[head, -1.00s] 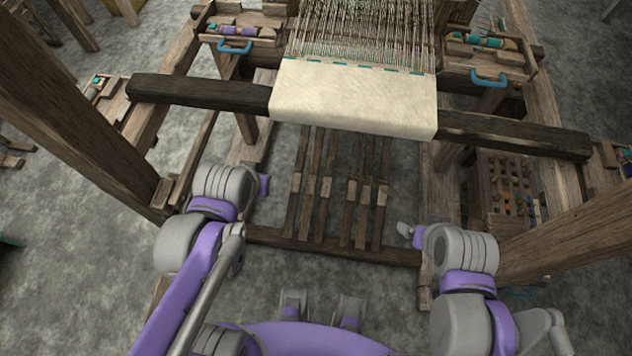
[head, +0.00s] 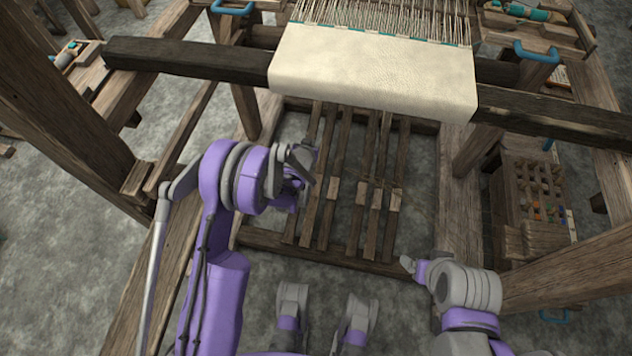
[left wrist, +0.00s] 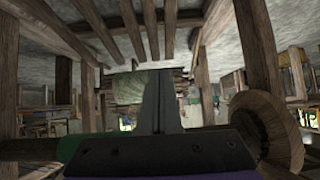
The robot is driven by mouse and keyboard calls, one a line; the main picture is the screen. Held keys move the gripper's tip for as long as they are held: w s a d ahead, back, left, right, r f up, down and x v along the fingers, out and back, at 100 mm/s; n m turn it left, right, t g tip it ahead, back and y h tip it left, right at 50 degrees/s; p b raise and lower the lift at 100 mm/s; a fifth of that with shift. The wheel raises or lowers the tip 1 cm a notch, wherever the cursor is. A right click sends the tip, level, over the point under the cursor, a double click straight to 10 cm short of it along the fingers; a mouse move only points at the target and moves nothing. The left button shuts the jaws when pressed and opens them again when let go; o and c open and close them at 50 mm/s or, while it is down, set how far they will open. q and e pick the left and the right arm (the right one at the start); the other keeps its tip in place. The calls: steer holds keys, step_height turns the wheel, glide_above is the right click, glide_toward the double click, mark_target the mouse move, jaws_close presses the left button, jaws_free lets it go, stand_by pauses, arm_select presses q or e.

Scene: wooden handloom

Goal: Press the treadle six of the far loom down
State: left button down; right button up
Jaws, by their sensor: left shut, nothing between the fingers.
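The loom's treadles are several long wooden slats side by side under the cloth, in a left and a right group. The rightmost treadle (head: 388,222) is in plain view, with a pale patch midway; no numbers are readable. My left gripper (head: 304,168) is over the left group, hiding part of its slats, well left of the rightmost treadle. In the left wrist view its fingers (left wrist: 161,105) are shut together and empty, with several slats (left wrist: 131,28) at the top. My right gripper (head: 408,264) is low near the frame's front bar; its jaws are too small to read.
The cream cloth (head: 375,70) and dark breast beam (head: 185,62) cross above the treadles. A wooden front bar (head: 335,258) and thick side posts (head: 65,110) bound them. A peg rack (head: 535,195) stands at the right. Bare floor (head: 75,270) lies at the left.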

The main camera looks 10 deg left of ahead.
arm_select(q)
steer(key=shift+t, duration=0.8)
steer(key=f+b, duration=0.2)
steer(key=f, duration=0.8)
steer(key=w+d+f+b, duration=0.1)
steer(key=f+b, duration=0.2)
steer(key=f, duration=0.6)
steer(key=w+f+b, duration=0.1)
steer(key=f+b, duration=0.2)
steer(key=f, duration=0.7)
steer(key=shift+d+f, duration=0.3)
steer(key=shift+d, duration=0.1)
arm_select(e)
step_height(320, 180, down, 10)
steer(key=w, duration=0.1)
steer(key=shift+w, duration=0.15)
steer(key=shift+r, duration=0.15)
